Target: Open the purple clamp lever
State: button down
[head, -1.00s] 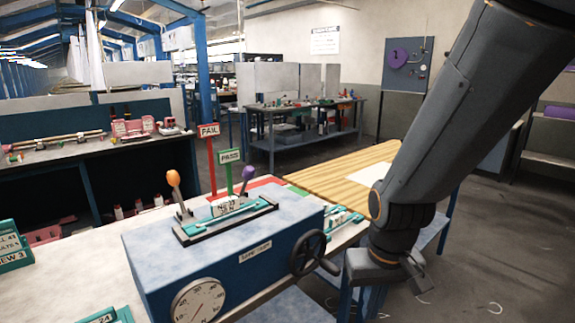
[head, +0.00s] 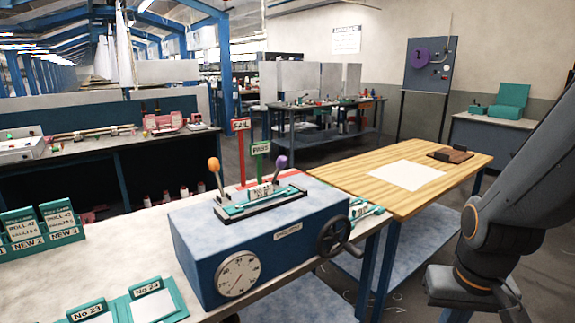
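The blue test machine (head: 262,241) stands on the bench, with a round dial (head: 238,274) on its front and a black handwheel (head: 336,236) at its right end. On its top is a teal and black fixture (head: 262,203). A purple-knobbed clamp lever (head: 280,162) stands upright at the fixture's right side, and an orange-knobbed lever (head: 214,166) stands at its left. My gripper (head: 500,308) is at the lower right, well away from the purple lever. Its fingers are partly cut off and too unclear to judge.
Red FAIL (head: 241,125) and green PASS (head: 260,149) signs rise behind the fixture. Teal card holders (head: 45,226) stand on the bench at left. A wooden table (head: 340,180) with a white sheet adjoins at right. The space above the machine is clear.

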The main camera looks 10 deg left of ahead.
aim_at(282, 162)
jog(key=k, duration=0.3)
jog(key=u, duration=0.85)
jog(key=i, duration=1)
jog(key=z, duration=1.3)
jog(key=k, duration=0.75)
jog(key=u, duration=0.85)
jog(key=i, duration=0.25)
